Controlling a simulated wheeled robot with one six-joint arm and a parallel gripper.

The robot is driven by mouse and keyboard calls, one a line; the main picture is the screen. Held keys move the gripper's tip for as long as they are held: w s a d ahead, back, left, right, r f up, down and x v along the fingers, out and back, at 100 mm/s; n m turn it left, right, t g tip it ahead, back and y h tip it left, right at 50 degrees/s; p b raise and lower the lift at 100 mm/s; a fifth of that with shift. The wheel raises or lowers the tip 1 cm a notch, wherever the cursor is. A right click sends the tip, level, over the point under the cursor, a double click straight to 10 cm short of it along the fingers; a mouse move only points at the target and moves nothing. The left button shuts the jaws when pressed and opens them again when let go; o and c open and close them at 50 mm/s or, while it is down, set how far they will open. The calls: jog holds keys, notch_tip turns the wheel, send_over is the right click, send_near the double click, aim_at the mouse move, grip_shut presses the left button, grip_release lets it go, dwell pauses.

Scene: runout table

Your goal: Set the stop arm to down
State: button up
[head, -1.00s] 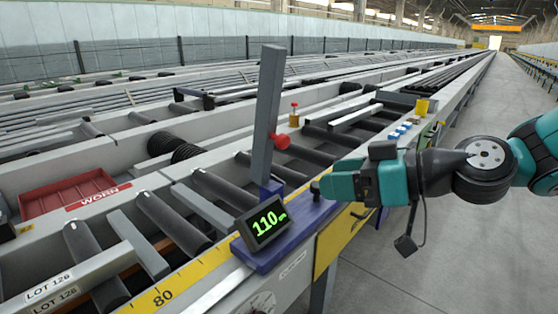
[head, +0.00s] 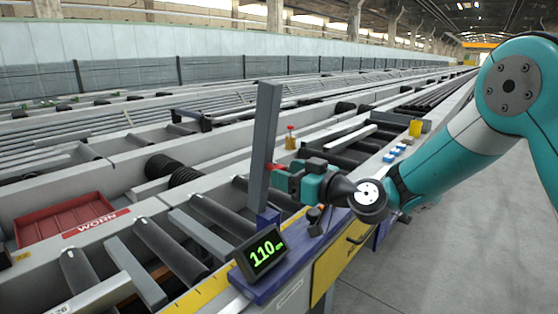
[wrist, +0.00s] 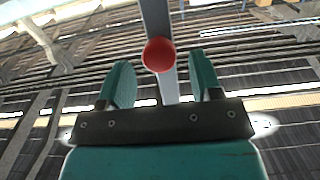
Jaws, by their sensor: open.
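The stop arm (head: 264,140) is a grey bar standing upright, at most slightly tilted, on the blue carriage (head: 262,288) by the rail. Its red knob (head: 271,167) is partly hidden by my gripper (head: 282,172) in the head view. In the wrist view the knob (wrist: 159,54) lies in line with the gap between the green fingers of my gripper (wrist: 160,64), with the grey bar (wrist: 157,18) behind it. The fingers are apart on both sides of the knob, with clear space visible on each side. My gripper is open and holds nothing.
A red tray (head: 68,217) marked WORN lies left. A small red-topped brass piece (head: 290,138), blue blocks (head: 396,152) and a yellow block (head: 415,128) stand farther back. The aisle at right is clear.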

aim_at(269, 157)
jog(key=shift+p+x, duration=0.35)
jog(key=shift+x, duration=1.3)
grip_shut()
jog(key=shift+r, duration=0.15)
